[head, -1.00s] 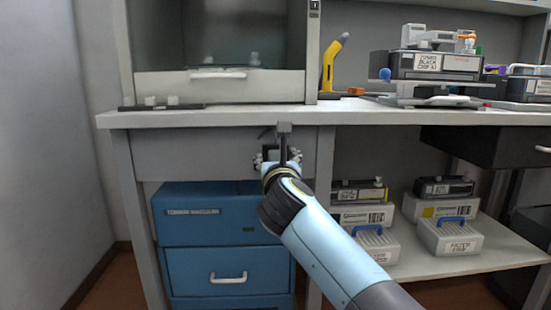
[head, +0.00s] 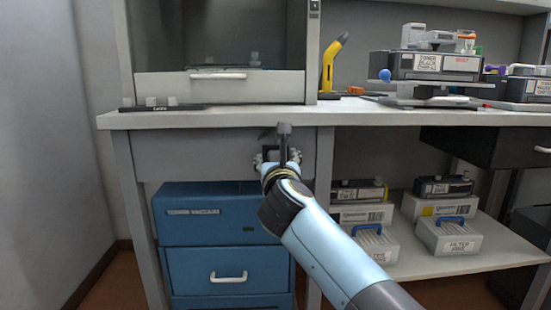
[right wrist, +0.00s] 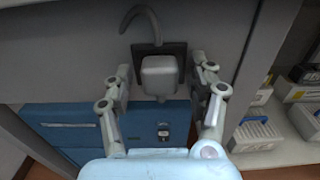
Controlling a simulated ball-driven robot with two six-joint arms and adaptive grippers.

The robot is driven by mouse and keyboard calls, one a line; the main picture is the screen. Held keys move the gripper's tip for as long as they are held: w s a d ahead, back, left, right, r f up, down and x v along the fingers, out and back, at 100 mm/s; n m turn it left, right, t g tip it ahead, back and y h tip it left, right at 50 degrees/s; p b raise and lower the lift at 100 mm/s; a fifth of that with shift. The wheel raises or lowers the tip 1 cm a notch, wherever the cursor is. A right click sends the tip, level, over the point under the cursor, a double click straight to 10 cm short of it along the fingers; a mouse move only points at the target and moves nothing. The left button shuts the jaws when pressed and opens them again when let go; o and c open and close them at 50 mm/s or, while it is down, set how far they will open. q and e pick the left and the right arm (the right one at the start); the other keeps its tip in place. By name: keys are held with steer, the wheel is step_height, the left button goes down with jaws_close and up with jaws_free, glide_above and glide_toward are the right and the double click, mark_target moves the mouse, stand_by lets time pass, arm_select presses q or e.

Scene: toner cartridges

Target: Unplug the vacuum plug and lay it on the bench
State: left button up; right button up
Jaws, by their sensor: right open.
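The vacuum plug (right wrist: 159,76) is a grey block in front of a dark socket plate (right wrist: 176,52) on the front panel below the bench top, in the right wrist view. A dark curved cord (right wrist: 140,12) arcs above it. My right gripper (right wrist: 162,84) is open, with one finger on each side of the plug; I cannot tell whether either finger touches it. In the head view my right gripper (head: 277,156) is at the bench's front panel, and the arm hides most of the socket. The bench top (head: 230,118) runs above it. My left gripper is not in view.
A blue vacuum cabinet (head: 215,225) stands under the bench, left of my right arm. A glass-fronted hood (head: 218,86) and a yellow handheld tool (head: 332,62) are on the bench. Toner cartridges (head: 433,66) stand at right. The front strip of the bench top is largely clear.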

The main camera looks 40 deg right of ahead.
jaws_close()
stand_by(0.3)
steer(key=shift+p+v, duration=0.7)
steer(key=shift+v, duration=2.3)
steer(key=shift+w+d, duration=0.1)
